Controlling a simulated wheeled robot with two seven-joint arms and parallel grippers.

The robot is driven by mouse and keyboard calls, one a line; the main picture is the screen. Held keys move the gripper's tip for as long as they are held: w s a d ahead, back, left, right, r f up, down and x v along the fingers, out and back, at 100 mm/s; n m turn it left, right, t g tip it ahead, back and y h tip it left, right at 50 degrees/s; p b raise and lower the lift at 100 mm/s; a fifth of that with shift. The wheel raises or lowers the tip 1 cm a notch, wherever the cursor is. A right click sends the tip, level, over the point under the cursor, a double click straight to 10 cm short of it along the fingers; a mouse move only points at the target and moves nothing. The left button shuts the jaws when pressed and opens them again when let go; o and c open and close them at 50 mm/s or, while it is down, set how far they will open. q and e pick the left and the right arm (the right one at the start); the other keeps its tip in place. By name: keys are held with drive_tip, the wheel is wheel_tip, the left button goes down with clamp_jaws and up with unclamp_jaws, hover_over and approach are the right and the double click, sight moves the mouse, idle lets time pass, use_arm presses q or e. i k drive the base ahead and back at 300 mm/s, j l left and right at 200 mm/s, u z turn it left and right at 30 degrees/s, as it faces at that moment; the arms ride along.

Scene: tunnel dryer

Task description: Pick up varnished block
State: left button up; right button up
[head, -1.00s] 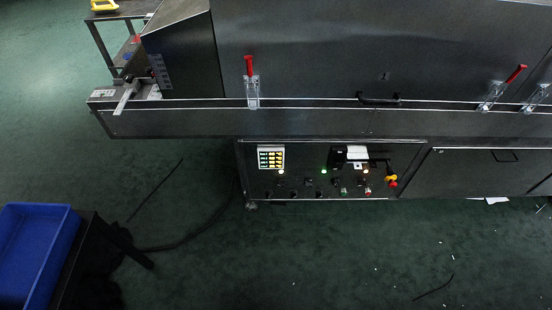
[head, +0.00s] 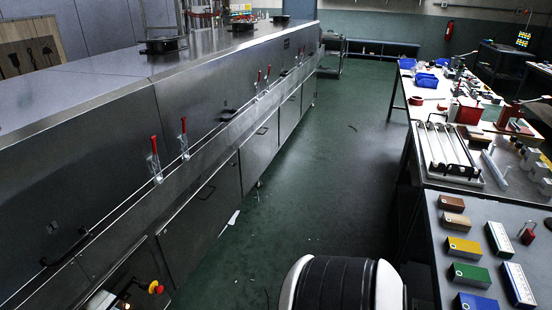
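Several coloured blocks lie in a column on the grey table (head: 433,222) at the lower right: a brown block (head: 451,203), a tan block (head: 456,222), a yellow block (head: 464,247), a green block (head: 470,275) and a blue block (head: 475,302). The brown and tan ones look wooden, but I cannot tell which block, if any, is varnished. Neither of my grippers is in view.
The long steel dryer (head: 200,120) with red-handled clamps runs along the left. A green floor aisle (head: 330,180) lies open between it and the tables. A white tray rack (head: 448,155) and a red bin (head: 468,114) stand on the right-hand tables.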

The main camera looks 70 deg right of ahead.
sight(461, 223)
drive_tip(key=z, duration=4.15)
drive_tip(key=i+j+z, duration=0.1)
drive_tip(key=j+z, duration=0.65)
drive_tip(key=i+j+z, duration=0.1)
drive_tip(key=j+z, duration=0.15)
drive_tip(key=z, duration=0.15)
drive_tip(key=j+z, duration=0.35)
